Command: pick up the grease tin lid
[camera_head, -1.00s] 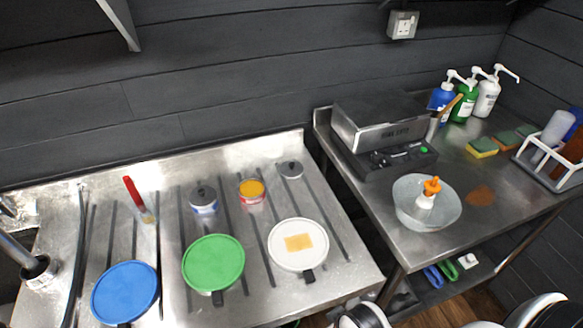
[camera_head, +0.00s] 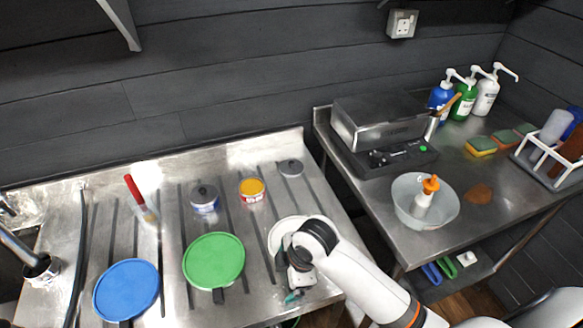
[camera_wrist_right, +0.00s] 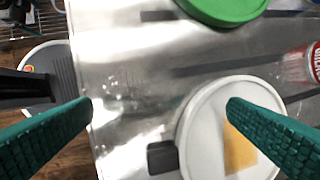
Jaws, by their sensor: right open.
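The tin's red side also shows at the right edge of the right wrist view (camera_wrist_right: 314,62). My left gripper is not in view.
A green round lid (camera_head: 214,261) and a blue one (camera_head: 126,290) lie at the front left. A blue-labelled tin with a dark top (camera_head: 205,200) and a red-handled brush (camera_head: 141,199) stand behind. A second table (camera_head: 385,205) with a bowl (camera_head: 407,210) is at right.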

